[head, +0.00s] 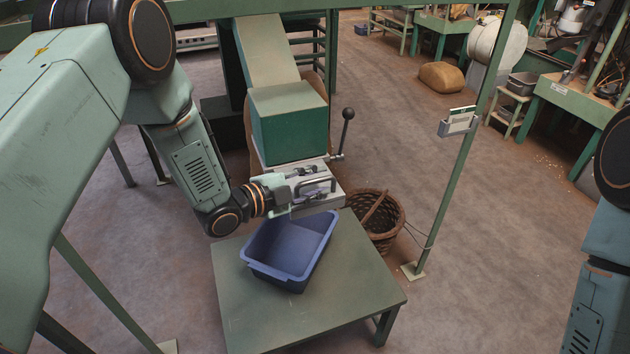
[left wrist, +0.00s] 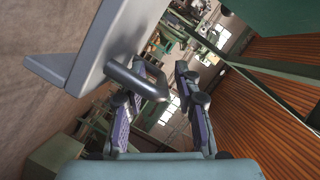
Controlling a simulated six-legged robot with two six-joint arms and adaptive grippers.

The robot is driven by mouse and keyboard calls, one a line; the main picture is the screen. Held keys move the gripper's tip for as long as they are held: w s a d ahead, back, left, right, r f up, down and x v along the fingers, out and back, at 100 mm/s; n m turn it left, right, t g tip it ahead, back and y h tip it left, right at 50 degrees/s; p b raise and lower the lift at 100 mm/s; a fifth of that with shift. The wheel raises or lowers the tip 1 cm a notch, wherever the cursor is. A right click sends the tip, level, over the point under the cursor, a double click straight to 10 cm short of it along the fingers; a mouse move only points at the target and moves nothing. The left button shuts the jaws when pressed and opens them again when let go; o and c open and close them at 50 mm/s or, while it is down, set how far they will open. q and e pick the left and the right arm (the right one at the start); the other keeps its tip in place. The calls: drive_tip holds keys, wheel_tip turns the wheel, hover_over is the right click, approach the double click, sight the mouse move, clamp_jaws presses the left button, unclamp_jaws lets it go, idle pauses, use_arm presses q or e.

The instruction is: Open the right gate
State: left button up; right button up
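A hopper outlet with a green box (head: 290,125) stands behind the table, and a metal gate housing (head: 328,201) sits under it. A grey bar handle (head: 320,184) is on the front of the housing. My left gripper (head: 300,192) is at this handle, coming from the left. In the left wrist view my left gripper (left wrist: 160,68) has its fingers apart. The grey handle bar (left wrist: 135,80) reaches across in front of the left finger, its end in the gap; I cannot tell whether they touch. My right gripper is out of view.
A blue bin (head: 290,245) stands on a green table (head: 245,310) below the gate. A black-knobbed lever (head: 347,116) rises right of the housing. A wicker basket (head: 388,218) and a green post (head: 465,150) stand further right. Open floor lies right of the post.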

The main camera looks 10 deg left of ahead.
use_arm(q)
drive_tip(key=shift+w, duration=0.1)
drive_tip(key=v, duration=1.2)
idle(0.6)
drive_tip(key=s+a+f+n+g+y+b, duration=0.15)
drive_tip(key=s+f+n+g+y, duration=0.45)
drive_tip(key=f+n, duration=0.8)
drive_tip(key=s+f+n+g+y+b, duration=0.1)
drive_tip(key=s+f+n+g+b, duration=0.2)
drive_tip(key=s+f, duration=0.4)
drive_tip(key=s+f+n+g+y+b, duration=0.2)
drive_tip(key=s+f, duration=0.6)
drive_tip(key=s, duration=1)
drive_tip(key=shift+s+n+g+y+b, duration=0.3)
drive_tip(key=shift+n+g+b, duration=0.1)
drive_tip(key=shift+g+b, duration=0.3)
